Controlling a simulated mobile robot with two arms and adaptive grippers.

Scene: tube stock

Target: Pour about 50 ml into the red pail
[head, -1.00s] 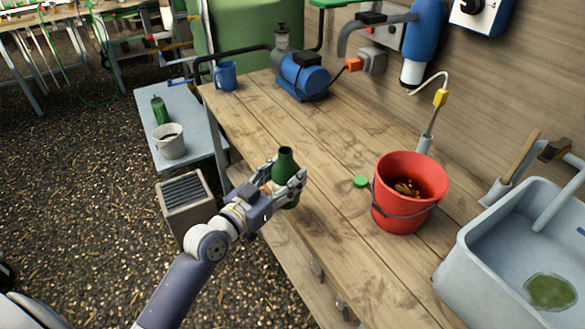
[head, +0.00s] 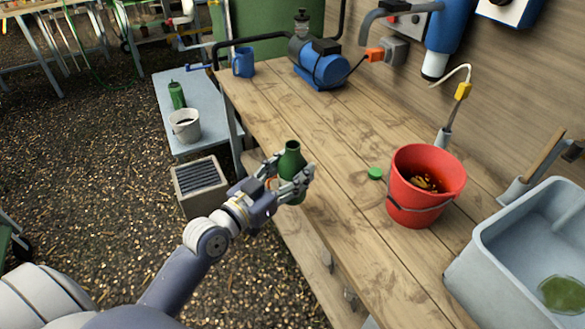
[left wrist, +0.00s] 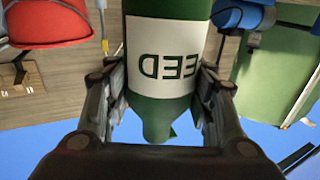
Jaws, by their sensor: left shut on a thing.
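The red pail (head: 412,208) stands upright on the wooden bench, with dark reddish liquid and some brown bits inside. It shows in part at the top left of the left wrist view (left wrist: 45,22). My left gripper (head: 290,178) is shut on a green bottle (head: 292,160), which it holds about upright near the bench's front edge, left of the pail and apart from it. In the left wrist view the bottle (left wrist: 160,110) sits between the fingers, its white label reading "EED" upside down. The bottle's mouth looks uncapped. My right gripper is not in view.
A green cap (head: 375,173) lies on the bench (head: 330,130) between bottle and pail. A blue mug (head: 243,63) and a blue pump (head: 320,66) stand at the back. A grey sink (head: 520,245) is at right. The bench middle is clear.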

